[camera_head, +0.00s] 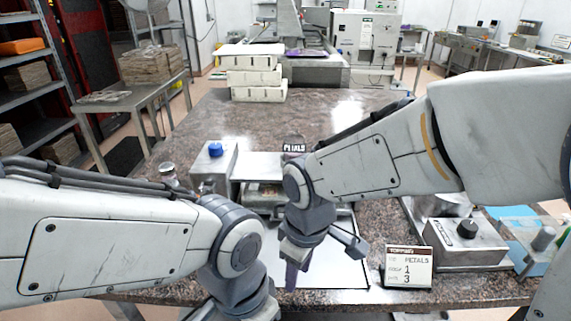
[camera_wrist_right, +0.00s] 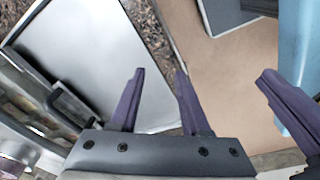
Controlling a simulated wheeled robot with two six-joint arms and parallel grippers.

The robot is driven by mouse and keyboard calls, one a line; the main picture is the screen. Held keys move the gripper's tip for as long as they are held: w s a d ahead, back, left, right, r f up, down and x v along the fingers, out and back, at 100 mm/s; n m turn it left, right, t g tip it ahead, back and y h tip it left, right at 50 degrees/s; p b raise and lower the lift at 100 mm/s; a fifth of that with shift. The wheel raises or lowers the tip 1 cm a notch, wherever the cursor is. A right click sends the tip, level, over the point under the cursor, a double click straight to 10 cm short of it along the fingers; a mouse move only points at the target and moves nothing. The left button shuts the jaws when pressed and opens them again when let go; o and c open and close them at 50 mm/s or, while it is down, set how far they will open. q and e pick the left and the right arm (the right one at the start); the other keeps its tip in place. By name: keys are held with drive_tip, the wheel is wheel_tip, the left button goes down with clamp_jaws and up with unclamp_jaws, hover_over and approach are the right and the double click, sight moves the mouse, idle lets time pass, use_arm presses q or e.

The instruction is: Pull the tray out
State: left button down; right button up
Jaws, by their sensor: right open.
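A flat pale metal plate with a thin dark edge (camera_head: 335,270) lies on the stone worktop in front of a small metal unit (camera_head: 258,168); I cannot tell whether it is the tray. It also shows in the right wrist view (camera_wrist_right: 95,60). There, a dark bar handle (camera_wrist_right: 72,104) stands at the unit's front beside the plate. My right gripper (camera_head: 291,276) hangs over the plate; in its wrist view (camera_wrist_right: 160,76) its purple fingers are apart with nothing between them. My left arm reaches in, but its jaws are below the head view. Another purple finger (camera_wrist_right: 285,95) shows at right.
A sign card (camera_head: 408,267) and a metal box with a black knob (camera_head: 467,242) stand to the right. A box with a blue knob (camera_head: 213,165) and a small jar (camera_head: 168,172) are left.

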drive_tip(key=w+a+r+n+t+p, duration=0.1)
drive_tip(key=w+r+n+p, duration=0.3)
drive_tip(key=w+p, duration=0.45)
drive_tip(key=w+r+n+p, duration=0.3)
drive_tip(key=w+r+p, duration=0.35)
drive_tip(key=w, duration=0.35)
use_arm(q)
wheel_tip(320, 180, up, 21)
drive_tip(key=p, duration=0.3)
use_arm(e)
drive_tip(key=shift+h, duration=0.3)
drive_tip(key=f, duration=0.3)
drive_tip(key=w+f, duration=0.1)
drive_tip(key=f, duration=0.6)
drive_tip(key=shift+w+a, duration=0.15)
drive_tip(key=shift+w, duration=0.05)
clamp_jaws()
drive_tip(key=shift+r, duration=0.1)
